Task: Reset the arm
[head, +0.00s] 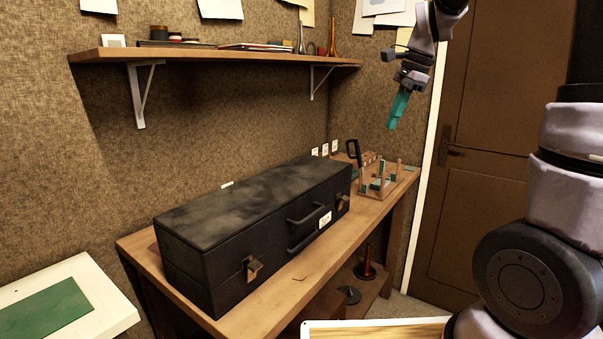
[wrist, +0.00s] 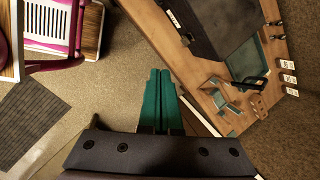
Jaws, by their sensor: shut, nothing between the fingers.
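My gripper (head: 398,108) has teal fingers that point down. It hangs in the air near the door, above and to the right of the bench's far end. In the wrist view the two teal fingers (wrist: 161,100) lie side by side, shut, with nothing between them. My arm reaches up along the right of the head view, and part of it is out of the frame.
A closed black case (head: 255,235) lies on the wooden bench (head: 290,275). A wooden rack (head: 380,180) stands at the bench's far end. A shelf (head: 215,54) runs above. A brown door (head: 490,130) is behind my gripper. Floor (wrist: 110,60) shows below.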

